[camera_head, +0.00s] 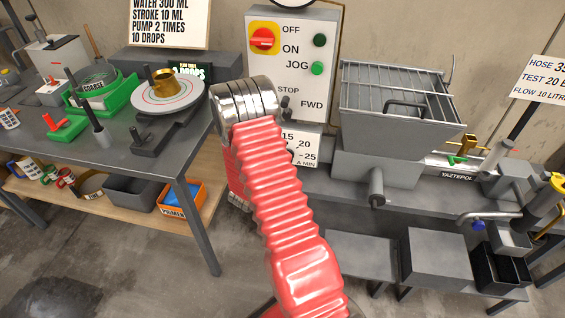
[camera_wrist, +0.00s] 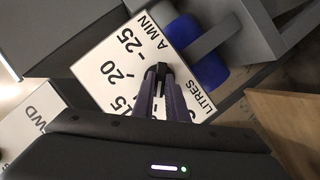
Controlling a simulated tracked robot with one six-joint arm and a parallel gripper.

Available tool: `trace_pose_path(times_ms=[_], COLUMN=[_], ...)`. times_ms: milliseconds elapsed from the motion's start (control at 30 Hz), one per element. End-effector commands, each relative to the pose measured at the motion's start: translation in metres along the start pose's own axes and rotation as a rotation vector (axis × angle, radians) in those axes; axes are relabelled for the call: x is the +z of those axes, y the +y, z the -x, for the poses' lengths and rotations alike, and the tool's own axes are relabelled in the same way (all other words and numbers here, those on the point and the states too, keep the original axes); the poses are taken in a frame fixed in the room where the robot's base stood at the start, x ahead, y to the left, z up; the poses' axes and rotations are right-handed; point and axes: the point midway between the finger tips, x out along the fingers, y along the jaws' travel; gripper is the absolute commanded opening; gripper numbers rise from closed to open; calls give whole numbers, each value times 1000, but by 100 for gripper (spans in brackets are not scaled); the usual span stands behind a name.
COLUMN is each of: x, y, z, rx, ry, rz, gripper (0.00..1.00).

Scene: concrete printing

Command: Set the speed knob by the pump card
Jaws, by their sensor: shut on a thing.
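The speed scale (camera_head: 305,153), a white plate with 15, 20 and 25, sits under the switch panel, partly hidden by my red arm. It also shows large and tilted in the wrist view (camera_wrist: 97,65), with "LITRES A MIN". My gripper (camera_wrist: 158,76) is over this plate, its narrow fingers shut on a small dark part that I take as the speed knob (camera_wrist: 161,67). The knob's pointer and exact setting are hidden. In the head view my gripper is hidden behind my arm. A card (camera_head: 543,80) at the right edge, cut off, reads "HOSE", "TEST 20", "FLOW 10 LITRE".
The grey switch panel (camera_head: 290,60) with a red knob and green buttons stands above the scale. A grated hopper (camera_head: 400,125) is close on the right. A blue part (camera_wrist: 197,55) lies beside the plate. A workbench (camera_head: 100,150) with tools stands left.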

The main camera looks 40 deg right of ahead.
Motion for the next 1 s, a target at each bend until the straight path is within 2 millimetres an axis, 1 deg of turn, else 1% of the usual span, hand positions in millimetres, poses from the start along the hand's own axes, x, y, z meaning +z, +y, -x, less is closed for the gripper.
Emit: trace_pose_path(times_ms=[33,100,133,300,400,633,767,867,1000], x=[5,5,5,3,2,1,0,0,0], y=[-1,-1,-1,-1,-1,0,-1,-1,-1], z=[0,0,0,0,0,1,6,15,35], rx=[-4,-4,-4,-3,-3,-2,-3,-3,-3], ry=[-9,-9,-9,-5,-4,-1,-1,0,1], rz=[3,3,3,1,0,0,0,0,1], gripper=[0,0,14,26,31,31,31,31,31])
